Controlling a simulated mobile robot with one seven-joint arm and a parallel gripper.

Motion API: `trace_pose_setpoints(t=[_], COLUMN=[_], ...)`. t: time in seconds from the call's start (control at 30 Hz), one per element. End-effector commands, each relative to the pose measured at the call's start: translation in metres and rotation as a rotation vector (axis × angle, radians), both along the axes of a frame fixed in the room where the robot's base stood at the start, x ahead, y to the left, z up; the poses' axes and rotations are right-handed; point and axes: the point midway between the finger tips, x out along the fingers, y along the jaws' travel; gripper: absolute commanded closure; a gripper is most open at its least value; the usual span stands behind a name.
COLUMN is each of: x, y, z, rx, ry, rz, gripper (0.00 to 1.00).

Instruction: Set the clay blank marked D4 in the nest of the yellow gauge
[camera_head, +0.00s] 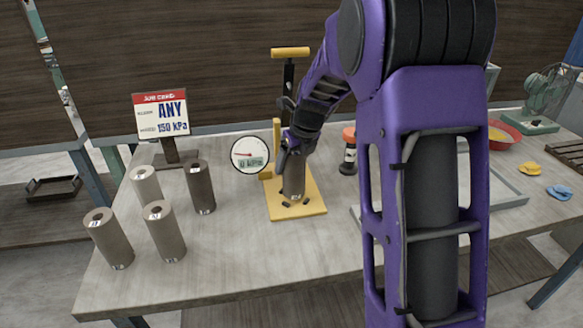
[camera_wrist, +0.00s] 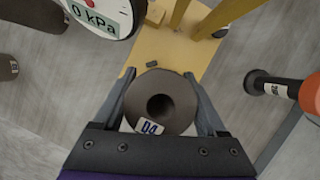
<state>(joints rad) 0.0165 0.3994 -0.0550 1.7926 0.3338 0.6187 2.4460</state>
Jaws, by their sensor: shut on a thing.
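The clay blank marked D4 (camera_wrist: 160,101) is a brown cylinder with a hole in its top and a white label. It also shows in the head view (camera_head: 293,178), upright over the yellow gauge's base. My gripper (camera_wrist: 162,98) is shut on it, one finger on each side. The yellow gauge (camera_head: 311,207) has a flat base, an upright post with a lever handle, and a round dial (camera_head: 249,154) reading 0 kPa. Small dark nest pieces show on the base near the blank's foot. I cannot tell whether the blank touches the base.
Several other clay cylinders (camera_head: 165,230) stand at the left of the table. A sign (camera_head: 160,115) reads ANY, 150 kPa. An orange-topped black tool (camera_head: 349,150) stands right of the gauge. A grey tray (camera_head: 508,190), red bowl (camera_head: 503,134) and fan (camera_head: 548,90) are at the right.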

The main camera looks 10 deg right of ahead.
Motion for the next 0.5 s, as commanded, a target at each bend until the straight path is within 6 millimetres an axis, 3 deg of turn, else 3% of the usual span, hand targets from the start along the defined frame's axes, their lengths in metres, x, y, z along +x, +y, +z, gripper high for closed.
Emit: trace_pose_setpoints(t=[0.1, 0.47, 0.5], x=[0.0004, 0.0003, -0.0004], y=[-0.0003, -0.0001, -0.0002], z=[-0.0136, -0.0164, -0.0175], rx=[0.000, 0.000, 0.000], ry=[-0.001, -0.002, 0.001], rz=[0.000, 0.001, 0.000], gripper=[1.00, 1.00, 0.22])
